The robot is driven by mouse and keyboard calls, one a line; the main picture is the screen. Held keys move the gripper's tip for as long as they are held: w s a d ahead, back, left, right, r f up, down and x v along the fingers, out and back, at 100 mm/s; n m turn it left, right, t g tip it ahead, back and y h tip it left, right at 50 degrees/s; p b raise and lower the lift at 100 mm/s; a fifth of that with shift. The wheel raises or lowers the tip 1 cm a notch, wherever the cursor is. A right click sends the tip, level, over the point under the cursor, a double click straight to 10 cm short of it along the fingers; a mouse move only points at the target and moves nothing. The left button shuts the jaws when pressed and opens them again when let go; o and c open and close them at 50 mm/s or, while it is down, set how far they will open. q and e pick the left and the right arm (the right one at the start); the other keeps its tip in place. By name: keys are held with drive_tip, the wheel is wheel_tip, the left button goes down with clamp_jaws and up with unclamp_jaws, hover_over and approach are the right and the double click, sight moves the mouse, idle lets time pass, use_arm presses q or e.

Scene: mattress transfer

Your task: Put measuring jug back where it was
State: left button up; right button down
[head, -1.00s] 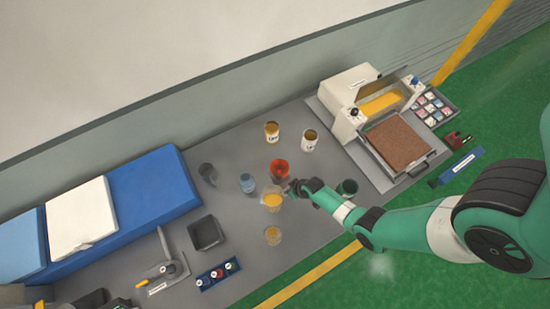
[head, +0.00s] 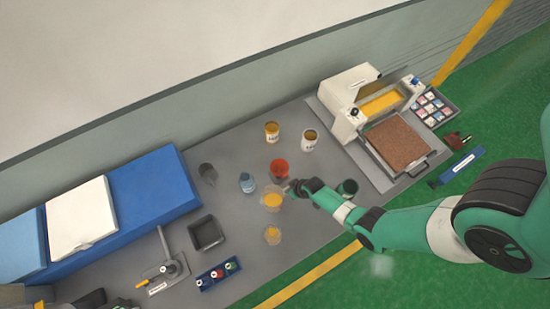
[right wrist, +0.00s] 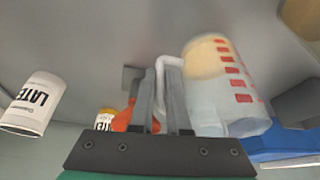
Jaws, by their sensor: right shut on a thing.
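The measuring jug (head: 271,200) is clear, with yellow-orange contents, and stands out over the middle of the grey table in the head view. In the right wrist view the jug (right wrist: 215,90) shows red graduation marks and a pale handle (right wrist: 161,75). My right gripper (head: 291,189) is beside the jug, on its right side. Its fingers (right wrist: 166,100) are shut on the handle. I cannot tell whether the jug's base touches the table.
A dark green container (head: 348,187) is near the right forearm. A dark square tray (head: 206,233) stands to the left.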

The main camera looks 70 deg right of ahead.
drive_tip(key=shift+r, duration=0.15)
idle(0.8)
drive_tip(key=shift+r+p, duration=0.5)
drive_tip(key=shift+r, duration=0.25)
drive_tip(key=s+a+r+p, duration=0.4)
drive_tip(key=s+r, duration=0.7)
drive_tip(key=s, duration=0.2)
drive_tip(key=shift+s+a, duration=0.15)
drive_tip(key=shift+r+m, duration=0.1)
drive_tip(key=shift+m, duration=0.2)
